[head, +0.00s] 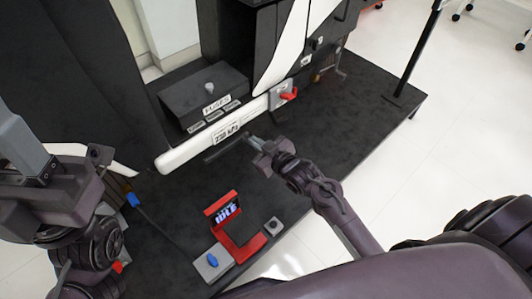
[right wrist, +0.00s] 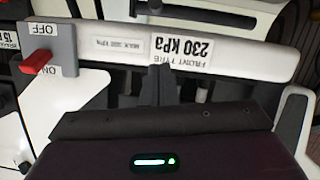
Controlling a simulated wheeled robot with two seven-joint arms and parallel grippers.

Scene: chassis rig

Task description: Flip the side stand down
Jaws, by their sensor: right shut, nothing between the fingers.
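A thin dark bar (head: 226,149), which looks like the side stand, lies along the near side of the white beam (head: 180,157) below the black rig. My right gripper (head: 254,143) is shut and empty, at the right end of this bar; I cannot tell whether they touch. In the right wrist view its closed fingertips (right wrist: 160,75) are in front of the beam's "230 kPa" label. A dark slanted bar (right wrist: 292,122) at the right of that view may be the same stand. My left gripper (head: 22,140) is at the far left, well away; its fingertips are unclear.
A red switch (head: 288,95) is on a grey plate on the beam. A black fuse box (head: 203,93) stands behind. A red stand with an "IDLE" screen (head: 226,211) and a grey box with a blue knob (head: 212,262) are in front. The dark platform right of my gripper is clear.

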